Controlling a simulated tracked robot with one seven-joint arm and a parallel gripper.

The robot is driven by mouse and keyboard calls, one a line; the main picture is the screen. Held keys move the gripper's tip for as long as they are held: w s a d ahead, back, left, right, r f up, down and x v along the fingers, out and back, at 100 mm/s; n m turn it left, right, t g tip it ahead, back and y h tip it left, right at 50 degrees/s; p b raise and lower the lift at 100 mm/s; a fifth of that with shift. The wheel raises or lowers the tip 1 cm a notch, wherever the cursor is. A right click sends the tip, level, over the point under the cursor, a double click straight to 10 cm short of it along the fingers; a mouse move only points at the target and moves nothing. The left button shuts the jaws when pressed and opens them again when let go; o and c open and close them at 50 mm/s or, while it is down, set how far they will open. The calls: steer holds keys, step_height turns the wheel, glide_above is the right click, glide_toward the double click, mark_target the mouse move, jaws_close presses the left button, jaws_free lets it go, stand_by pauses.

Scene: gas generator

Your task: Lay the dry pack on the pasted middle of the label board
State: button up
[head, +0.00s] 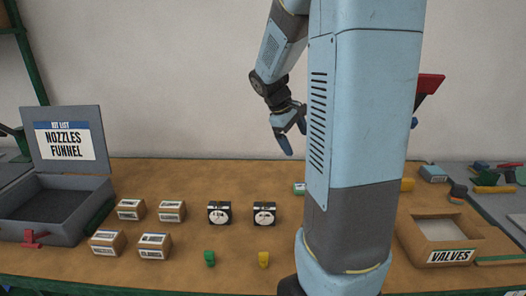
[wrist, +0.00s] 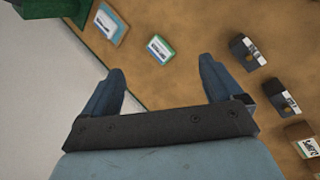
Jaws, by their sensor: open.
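My gripper (head: 294,138) is open and empty, raised above the back of the table; its two fingers also show in the wrist view (wrist: 161,68). A small white and green pack (wrist: 160,48), apparently the dry pack, lies flat on the table beyond the fingertips. In the head view the pack (head: 299,188) is partly hidden by my arm. A tan-edged board with a white and blue face (wrist: 110,22), possibly the label board, lies to its left in the wrist view. I cannot make out paste on it. My arm seems to hide it in the head view.
Two dark gauges (head: 219,212) and several brown boxes (head: 131,209) stand to the left. A green (head: 209,258) and a yellow piece (head: 263,259) are in front. A grey open case (head: 66,143) is at far left. A VALVES tray (head: 451,257) is at right.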

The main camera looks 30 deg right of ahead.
steer(key=s+a+r+m+t+y, duration=0.2)
steer(key=s+a+r+t, duration=0.1)
steer(key=s+a, duration=0.6)
steer(key=s+a+r+m+t+y, duration=0.2)
steer(key=s+a+r, duration=0.3)
steer(key=s+a, duration=0.4)
steer(key=a+t+y, duration=0.1)
steer(key=a, duration=0.1)
steer(key=shift+a+r, duration=0.3)
steer(key=shift+r, duration=0.05)
steer(key=shift+s, duration=0.1)
